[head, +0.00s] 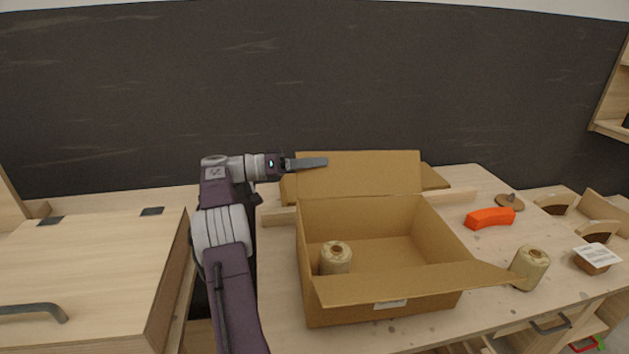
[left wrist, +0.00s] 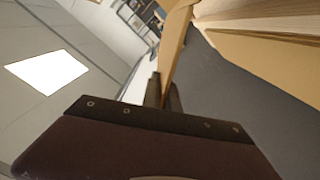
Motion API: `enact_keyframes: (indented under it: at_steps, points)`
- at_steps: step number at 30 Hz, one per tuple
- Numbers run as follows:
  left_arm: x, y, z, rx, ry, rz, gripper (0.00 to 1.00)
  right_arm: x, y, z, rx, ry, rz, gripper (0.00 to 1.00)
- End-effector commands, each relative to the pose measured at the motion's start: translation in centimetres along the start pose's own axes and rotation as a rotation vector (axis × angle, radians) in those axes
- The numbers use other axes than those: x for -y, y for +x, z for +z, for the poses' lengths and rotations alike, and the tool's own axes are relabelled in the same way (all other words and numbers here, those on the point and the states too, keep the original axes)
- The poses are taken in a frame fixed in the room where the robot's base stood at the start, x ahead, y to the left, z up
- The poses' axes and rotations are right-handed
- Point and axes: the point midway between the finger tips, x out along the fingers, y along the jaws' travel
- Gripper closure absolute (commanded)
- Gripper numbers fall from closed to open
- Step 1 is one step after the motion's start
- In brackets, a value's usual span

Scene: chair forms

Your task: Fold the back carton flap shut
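The open brown carton (head: 312,240) stands on the workbench. Its back flap (head: 370,175) stands up from the rear edge, roughly upright. My left gripper (head: 308,163) is at the flap's upper left corner, one finger showing across its front face. In the left wrist view, the flap (left wrist: 176,45) runs between the two fingers (left wrist: 164,95), which are close together on it. The carton's front flap (head: 420,287) sticks outward toward the viewer. A spool of twine (head: 336,258) stands inside the carton at the left. My right gripper is not in view.
A second spool (head: 530,267) stands right of the carton, near the front flap's corner. A wooden strip (head: 452,197) and a dark wall (head: 330,80) are behind the carton. A wooden cabinet (head: 90,265) is at the left.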

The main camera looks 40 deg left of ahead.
Motion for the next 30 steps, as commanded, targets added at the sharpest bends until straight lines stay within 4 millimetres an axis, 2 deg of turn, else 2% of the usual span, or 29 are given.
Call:
enact_keyframes:
  at_steps: [1, 7, 24, 26, 27, 30]
  points:
    - [0.1, 0.0, 0.6, 0.002, 0.027, -0.004, 1.00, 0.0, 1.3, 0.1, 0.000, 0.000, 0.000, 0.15]
    - [-0.8, 0.0, 0.4, 0.002, 0.100, -0.003, 1.00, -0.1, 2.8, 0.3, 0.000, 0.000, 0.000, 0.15]
    - [-1.4, 0.0, 0.0, 0.001, 0.135, -0.003, 1.00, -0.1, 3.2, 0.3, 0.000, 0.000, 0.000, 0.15]
    - [-1.4, 0.0, 0.0, 0.001, 0.135, -0.003, 0.85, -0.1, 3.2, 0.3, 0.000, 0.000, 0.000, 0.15]
    - [-1.4, 0.0, 0.0, 0.000, 0.135, -0.002, 0.75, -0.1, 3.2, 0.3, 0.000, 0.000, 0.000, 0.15]
    - [-1.4, 0.0, 0.0, 0.000, 0.134, -0.002, 0.75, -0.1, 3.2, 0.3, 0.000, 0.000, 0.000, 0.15]
